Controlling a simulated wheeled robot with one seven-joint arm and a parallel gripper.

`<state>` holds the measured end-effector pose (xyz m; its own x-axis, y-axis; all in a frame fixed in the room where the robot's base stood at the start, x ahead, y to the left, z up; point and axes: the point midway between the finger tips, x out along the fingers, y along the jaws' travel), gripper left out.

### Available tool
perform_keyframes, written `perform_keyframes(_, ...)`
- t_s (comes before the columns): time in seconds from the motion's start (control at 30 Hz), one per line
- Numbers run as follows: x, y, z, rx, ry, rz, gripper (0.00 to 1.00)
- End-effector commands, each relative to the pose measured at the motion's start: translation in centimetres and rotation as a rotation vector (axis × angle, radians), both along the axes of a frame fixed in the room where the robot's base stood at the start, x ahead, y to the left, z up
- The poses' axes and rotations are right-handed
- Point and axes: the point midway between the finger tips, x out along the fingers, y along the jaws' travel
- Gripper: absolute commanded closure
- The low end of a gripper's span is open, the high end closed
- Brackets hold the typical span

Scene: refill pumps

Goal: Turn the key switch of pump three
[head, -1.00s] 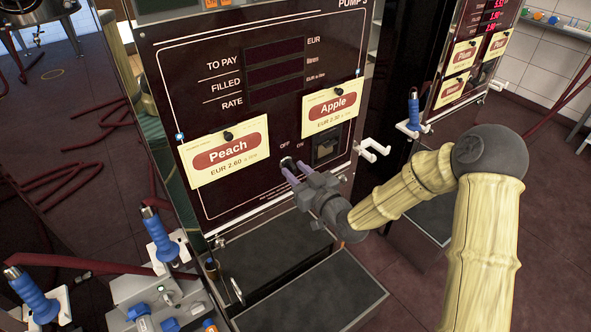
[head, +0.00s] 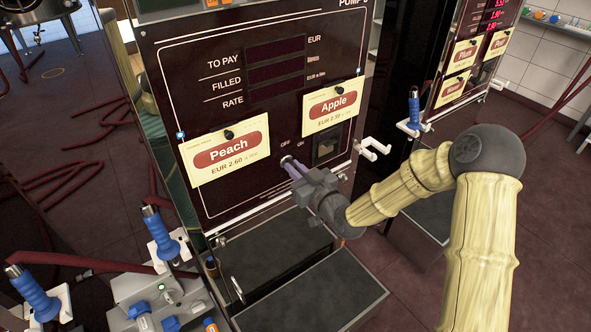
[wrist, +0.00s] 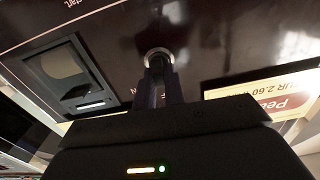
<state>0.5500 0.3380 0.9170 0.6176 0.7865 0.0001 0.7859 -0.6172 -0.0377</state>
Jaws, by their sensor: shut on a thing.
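Pump three (head: 230,110) is the dark panel in the middle of the head view, with dark, unlit displays. Its key switch (head: 286,160) sits low on the panel, just below the OFF and ON marks. In the wrist view the switch (wrist: 157,55) shows as a round metal ring. My gripper (head: 292,168) is at the switch, its two fingers pointing into the panel and close together. They are shut on the key, which the fingers mostly hide. Its exact angle cannot be read.
A Peach card (head: 226,150) and an Apple card (head: 332,105) are pinned on the panel. A dark square slot (head: 326,146) is right of the switch. An empty white holder (head: 374,148) juts out at right. Blue nozzles (head: 160,235) hang at lower left.

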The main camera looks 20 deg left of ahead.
Motion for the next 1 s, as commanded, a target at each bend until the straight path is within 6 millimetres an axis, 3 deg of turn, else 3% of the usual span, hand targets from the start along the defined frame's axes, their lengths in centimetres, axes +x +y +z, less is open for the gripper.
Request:
perform_keyframes(0.37,-0.02,-0.13,-0.17,0.131,0.172,0.002,1.00)
perform_keyframes(1.0,0.13,-0.23,-0.31,0.491,0.634,0.001,1.00)
